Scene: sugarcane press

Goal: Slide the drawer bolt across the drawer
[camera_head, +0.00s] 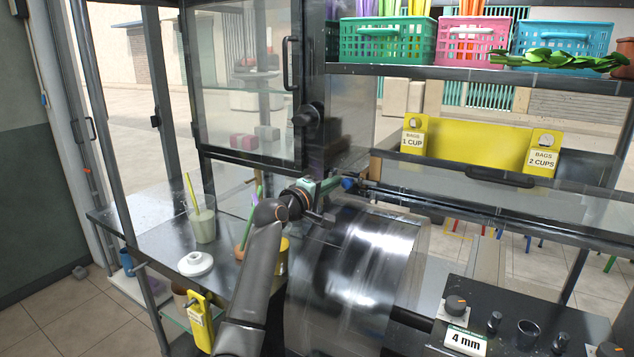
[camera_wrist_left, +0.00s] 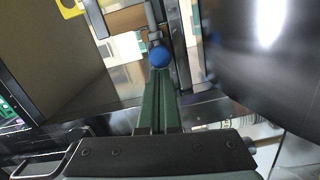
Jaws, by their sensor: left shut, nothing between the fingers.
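The drawer bolt's round blue knob (camera_head: 348,184) is at the left end of the dark rail along the front of the glass-fronted drawer (camera_head: 480,200). In the left wrist view the blue knob (camera_wrist_left: 160,57) sits right at the fingertips, with a grey rod behind it. My left gripper (camera_head: 335,184) reaches in from the left; its green fingers (camera_wrist_left: 158,82) are shut with nothing between them. The tips are against or very near the knob; I cannot tell whether they touch. The bolt's far end is hard to make out. My right gripper is not in view.
A shiny metal drum (camera_head: 350,275) lies below the gripper. A glass door with a black handle (camera_head: 290,62) stands to the left. A yellow bag bin (camera_head: 480,143) is behind the drawer. A cup with a straw (camera_head: 203,222) and a white lid (camera_head: 196,263) stand on the left counter.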

